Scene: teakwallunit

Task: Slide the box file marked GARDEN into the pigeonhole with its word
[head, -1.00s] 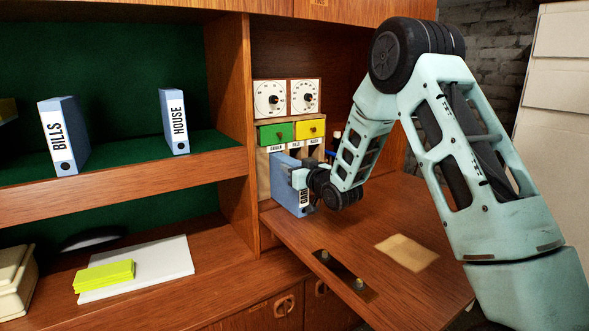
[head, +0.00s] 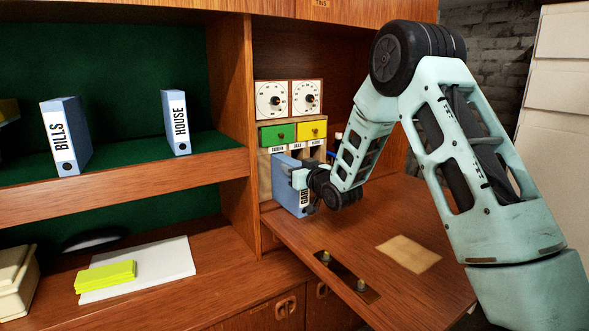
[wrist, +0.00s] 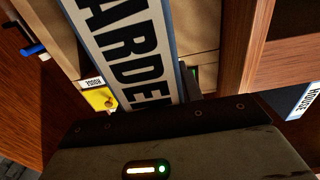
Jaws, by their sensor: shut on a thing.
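The blue GARDEN box file (head: 286,188) stands upright at the left end of the pigeonhole unit, below the label that appears to read GARDEN (head: 278,149). Its lettered spine (wrist: 122,45) fills the middle of the wrist view. My gripper (head: 302,181) is shut on the file near its spine; the fingertips are partly hidden. The file covers most of the left pigeonhole, and I cannot tell how far its far end is inside. Two more labelled pigeonholes (head: 312,157) lie to the right, partly hidden by my arm.
A green drawer (head: 272,136) and a yellow drawer (head: 310,131) sit above the pigeonholes, under two dials. The BILLS file (head: 70,140) and HOUSE file (head: 174,122) stand on the left shelf. An upright wooden panel (head: 240,130) is left of the unit. The flap (head: 350,235) is mostly clear.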

